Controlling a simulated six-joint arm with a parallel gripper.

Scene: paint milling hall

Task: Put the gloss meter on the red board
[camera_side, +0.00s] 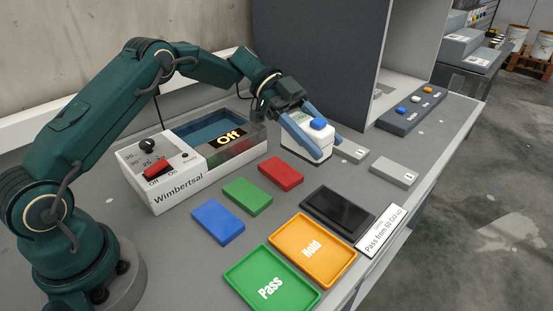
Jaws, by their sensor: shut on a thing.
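The gloss meter (306,137) is a small white box with a blue button on top and a small display. It is at the right of the white machine, toward the back of the bench. My gripper (314,127) is shut on it, with the blue-grey fingers along its sides. I cannot tell whether its underside touches the bench or hangs just above. The red board (280,174) lies flat and bare on the bench, in front and to the left of the meter. Green (247,196) and blue (217,222) boards lie in a row with it.
The white machine (165,180) with an "Off" display stands at the left. Orange "Hold" (313,250) and green "Pass" (271,284) trays lie in front, near a dark panel (338,210) and a sign (380,231). Grey blocks (394,172) sit at the right.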

